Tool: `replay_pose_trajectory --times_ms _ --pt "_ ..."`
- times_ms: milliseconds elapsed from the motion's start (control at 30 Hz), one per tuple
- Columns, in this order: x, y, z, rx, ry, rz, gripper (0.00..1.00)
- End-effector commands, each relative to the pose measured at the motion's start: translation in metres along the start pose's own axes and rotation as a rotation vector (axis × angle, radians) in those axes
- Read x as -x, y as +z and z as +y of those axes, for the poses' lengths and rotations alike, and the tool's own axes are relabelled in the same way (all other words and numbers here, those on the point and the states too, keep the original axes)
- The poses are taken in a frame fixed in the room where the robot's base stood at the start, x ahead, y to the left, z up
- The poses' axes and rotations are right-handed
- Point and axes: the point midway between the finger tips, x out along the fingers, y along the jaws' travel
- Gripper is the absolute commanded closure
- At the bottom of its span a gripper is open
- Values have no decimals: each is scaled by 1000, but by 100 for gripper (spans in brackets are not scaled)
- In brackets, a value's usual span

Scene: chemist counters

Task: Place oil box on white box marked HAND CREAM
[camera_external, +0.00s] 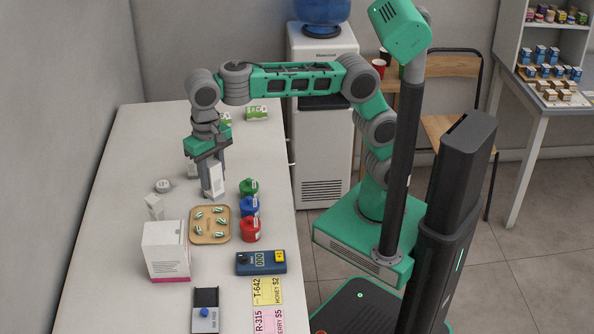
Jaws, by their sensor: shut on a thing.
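My gripper (209,184) points down over the counter, shut on a small white upright box (215,179), which I take to be the oil box; its print is too small to read. Its base is near the counter top behind the tan tray, and I cannot tell whether it touches. A larger white box (165,242) with a pink band along its bottom stands upright at the left front of the tray. Its lettering is not readable, so I cannot confirm it says HAND CREAM. A smaller white box (154,207) stands just behind it.
The tan tray (194,236) holds several small green-and-white items. Green (248,187), blue (249,207) and red (250,230) containers line its right side. A round item (164,185) lies left of my gripper.

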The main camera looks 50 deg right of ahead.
Motion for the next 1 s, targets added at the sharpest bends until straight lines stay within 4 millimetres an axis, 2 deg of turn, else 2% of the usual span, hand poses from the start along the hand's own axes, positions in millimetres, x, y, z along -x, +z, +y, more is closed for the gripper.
replay_pose_trajectory --times_ms 100,200,400,533,667,867,1000 --pt "37 -2 0 -170 -4 2 100" --pt "53 2 7 -329 -1 1 100" --pt "54 9 23 -602 0 0 100" --pt "52 7 22 -690 2 0 100" --pt "43 -5 1 -703 5 0 100" --pt "20 -35 -49 -701 6 0 100" --pt "-16 -50 -73 -700 5 0 100"
